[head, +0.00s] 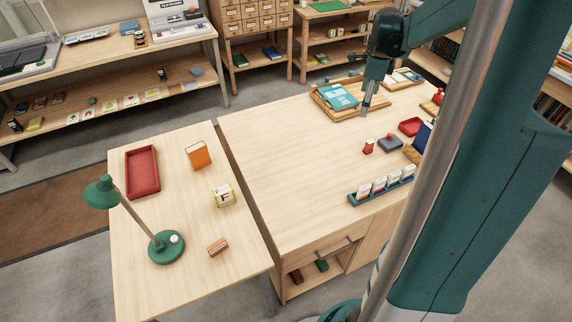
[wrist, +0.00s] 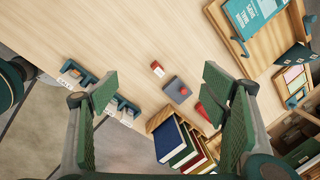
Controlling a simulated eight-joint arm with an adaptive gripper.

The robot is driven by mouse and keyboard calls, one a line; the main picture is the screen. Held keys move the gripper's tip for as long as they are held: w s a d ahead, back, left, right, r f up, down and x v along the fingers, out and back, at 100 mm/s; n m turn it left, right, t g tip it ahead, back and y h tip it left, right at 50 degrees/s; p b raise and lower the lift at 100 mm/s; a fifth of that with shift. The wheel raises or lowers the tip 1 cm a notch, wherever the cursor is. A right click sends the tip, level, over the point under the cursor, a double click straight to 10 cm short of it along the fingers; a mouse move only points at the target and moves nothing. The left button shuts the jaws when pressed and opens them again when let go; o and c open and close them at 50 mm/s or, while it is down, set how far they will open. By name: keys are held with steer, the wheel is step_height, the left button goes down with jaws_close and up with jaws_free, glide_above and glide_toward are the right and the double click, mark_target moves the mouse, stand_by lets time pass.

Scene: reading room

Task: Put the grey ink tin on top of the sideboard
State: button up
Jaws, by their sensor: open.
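A small grey block-like tin with a red spot on top, which looks like the grey ink tin (head: 390,142), lies on the large wooden table (head: 285,160). It also shows in the wrist view (wrist: 177,90), between my open fingers but farther away. My gripper (head: 367,103) is open and empty, up above the table and behind the tin in the head view. In the wrist view my gripper (wrist: 160,76) has its fingers wide apart. The large table has a drawer below its top; I cannot tell which piece of furniture is the sideboard.
A teal card rack (head: 381,187) and upright books (wrist: 183,140) stand nearby. A wooden tray (head: 325,99) holds a teal book. The large table's left half is clear.

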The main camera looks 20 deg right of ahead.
steer(key=s+a+r+n+t, duration=0.1)
steer(key=s+a+r+n, duration=0.2)
steer(key=a, duration=0.5)
steer(key=s+a+r+n+t, duration=0.1)
steer(key=s+a+r+n, duration=0.15)
steer(key=a+n, duration=0.4)
steer(key=s+a+r+n+t, duration=0.1)
steer(key=a+r+n, duration=0.2)
steer(key=a, duration=0.7)
steer(key=s+a+f+n+t+y, duration=0.1)
steer(key=s+a+n+t, duration=0.1)
steer(key=s+a+n, duration=1.2)
steer(key=s+a, duration=0.1)
steer(key=a, duration=0.3)
steer(key=shift+f+t, duration=0.35)
steer(key=shift+t, duration=0.05)
